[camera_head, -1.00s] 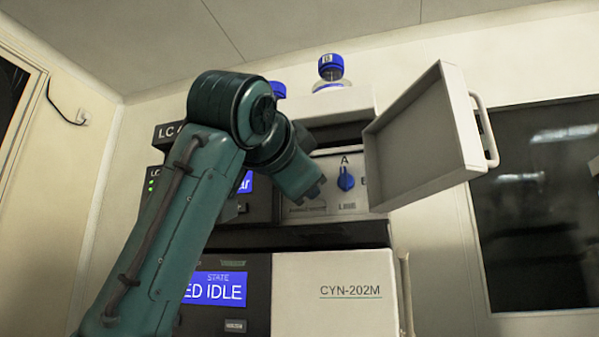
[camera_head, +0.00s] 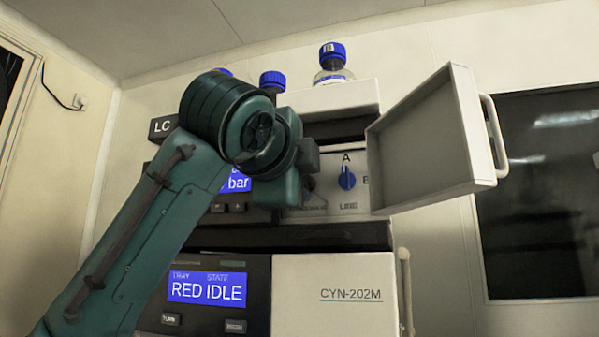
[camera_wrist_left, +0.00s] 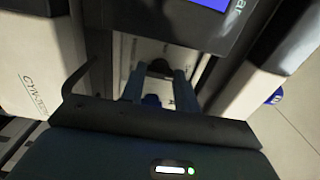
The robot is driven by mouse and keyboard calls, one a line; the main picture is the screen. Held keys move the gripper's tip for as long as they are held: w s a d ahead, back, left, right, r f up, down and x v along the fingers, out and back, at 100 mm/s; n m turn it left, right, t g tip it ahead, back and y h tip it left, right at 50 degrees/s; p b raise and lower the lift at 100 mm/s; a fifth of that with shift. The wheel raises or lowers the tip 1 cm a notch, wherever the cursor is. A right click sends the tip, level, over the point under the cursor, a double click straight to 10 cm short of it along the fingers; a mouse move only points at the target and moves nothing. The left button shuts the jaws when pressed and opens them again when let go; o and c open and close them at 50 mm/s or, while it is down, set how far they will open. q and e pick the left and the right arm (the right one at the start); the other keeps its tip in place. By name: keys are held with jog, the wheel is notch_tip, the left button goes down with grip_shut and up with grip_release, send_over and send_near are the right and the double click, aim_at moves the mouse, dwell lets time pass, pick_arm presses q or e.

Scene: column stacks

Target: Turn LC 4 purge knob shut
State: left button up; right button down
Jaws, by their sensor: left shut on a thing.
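The purge knob appears as a dark round knob (camera_wrist_left: 160,68) between the fingertips of my left gripper (camera_wrist_left: 159,76) in the left wrist view. The gripper is shut on it. In the head view my left arm hides most of the gripper and knob at the left side of the open recess. The recess panel (camera_head: 322,207) belongs to the stack under the "LC" sign (camera_head: 163,127), whose number is hidden by my arm. A blue selector knob (camera_head: 347,178) on the same panel points up to A, and it shows in the left wrist view (camera_wrist_left: 151,100). My right gripper is out of view.
The open door (camera_head: 425,145) stands out to the right of the recess, close to the gripper's working room. Blue-capped bottles (camera_head: 333,66) stand on top. Below are a "RED IDLE" screen (camera_head: 207,288) and a white CYN-202M module (camera_head: 333,290).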

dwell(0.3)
pick_arm(q)
jog(key=o, duration=1)
jog(key=shift+s, duration=0.15)
jog(key=shift+s+a, duration=0.1)
jog(key=shift+s, duration=0.2)
jog(key=b+v, duration=0.3)
jog(key=v, duration=0.9)
jog(key=shift+s+b, duration=0.15)
jog(key=shift+b, duration=0.2)
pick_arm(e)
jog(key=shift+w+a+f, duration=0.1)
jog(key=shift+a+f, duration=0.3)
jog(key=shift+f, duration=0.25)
